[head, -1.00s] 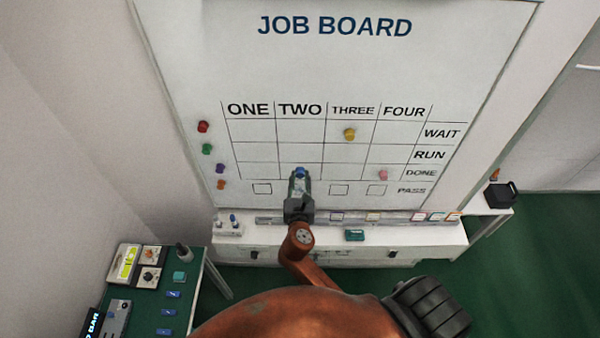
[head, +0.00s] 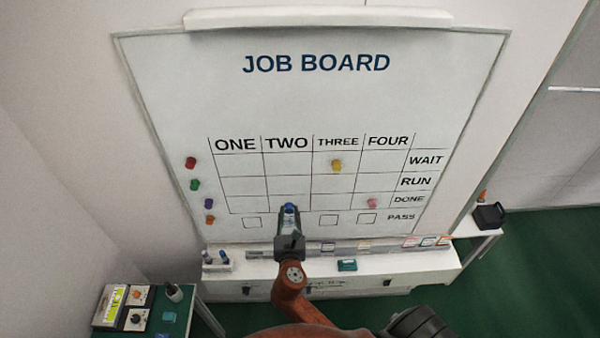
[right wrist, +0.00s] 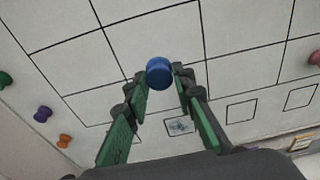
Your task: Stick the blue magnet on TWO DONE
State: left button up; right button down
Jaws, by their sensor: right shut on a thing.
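My right gripper (head: 289,211) is shut on the blue magnet (head: 290,208), in front of the job board (head: 300,105). In the head view the magnet overlaps the lower part of the DONE row under TWO. In the right wrist view the blue magnet (right wrist: 159,72) sits between the fingertips of my right gripper (right wrist: 157,78), with grid lines behind it. I cannot tell whether the magnet touches the board. My left gripper is not in view.
A yellow magnet (head: 336,165) is at THREE WAIT and a pink one (head: 372,203) at FOUR DONE. Red (head: 191,163), green (head: 195,184), purple (head: 209,204) and orange (head: 210,219) magnets line the board's left side. A white ledge (head: 420,262) runs below.

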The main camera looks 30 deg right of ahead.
dwell(0.5)
notch_tip(320, 180, down, 11)
jog(key=b, duration=0.6)
jog(key=r+x, duration=0.1)
jog(key=x, duration=0.7)
jog(key=shift+w+d+r, duration=0.15)
jog(key=shift+w+d, duration=0.05)
jog(key=shift+w, duration=0.25)
dwell(0.4)
jog(key=c, duration=1.5)
grip_release()
jog(key=shift+c, duration=0.2)
